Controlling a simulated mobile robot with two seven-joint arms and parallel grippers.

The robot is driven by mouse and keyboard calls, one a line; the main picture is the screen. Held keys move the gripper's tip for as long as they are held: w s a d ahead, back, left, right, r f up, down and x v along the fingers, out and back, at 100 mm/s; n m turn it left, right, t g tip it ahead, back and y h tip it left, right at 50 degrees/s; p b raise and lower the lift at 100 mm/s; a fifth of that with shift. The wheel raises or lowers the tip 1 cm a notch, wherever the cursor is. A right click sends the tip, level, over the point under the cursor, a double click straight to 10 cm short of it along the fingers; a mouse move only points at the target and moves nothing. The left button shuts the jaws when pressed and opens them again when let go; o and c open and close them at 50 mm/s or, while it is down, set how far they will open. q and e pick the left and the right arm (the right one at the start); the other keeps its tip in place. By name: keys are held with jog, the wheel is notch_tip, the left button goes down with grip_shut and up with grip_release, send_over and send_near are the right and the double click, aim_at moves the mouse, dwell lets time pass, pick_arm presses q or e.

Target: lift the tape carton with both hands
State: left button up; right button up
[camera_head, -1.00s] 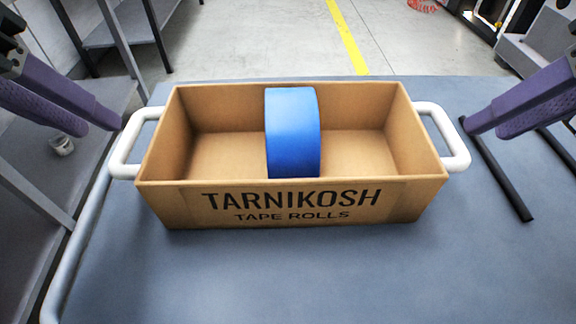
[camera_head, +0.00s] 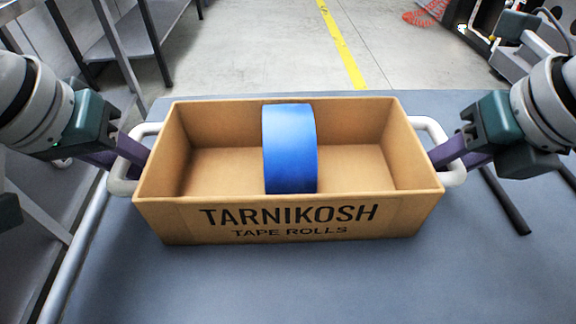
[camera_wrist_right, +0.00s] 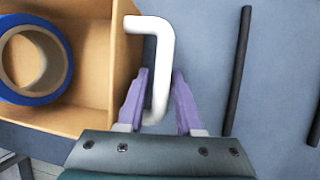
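The open tape carton (camera_head: 290,222) is brown cardboard marked "TARNIKOSH TAPE ROLLS" and stands level on the blue-grey table. A blue tape roll (camera_head: 289,150) stands on edge inside it. A white left handle (camera_head: 120,183) and a white right handle (camera_head: 456,174) stick out at its ends. My right gripper (camera_wrist_right: 158,75) has its purple fingers on either side of the right handle (camera_wrist_right: 161,50), open, with gaps showing. My left gripper (camera_head: 128,150) has its purple fingers at the left handle, partly hidden by it; their gap is unclear.
A dark rod (camera_head: 505,200) lies on the table (camera_head: 300,285) to the right of the carton. A grey metal shelf (camera_head: 30,200) stands along the left side. The table in front of the carton is clear.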

pick_arm(q)
jog(key=shift+w+f, duration=0.2)
jog(key=shift+f, duration=0.25)
pick_arm(e)
jog(key=shift+w+a+f, duration=0.1)
jog(key=shift+w+f, duration=0.05)
jog(key=shift+f, duration=0.35)
pick_arm(q)
grip_shut()
pick_arm(e)
grip_shut()
jog(key=shift+r, duration=0.1)
dwell(0.4)
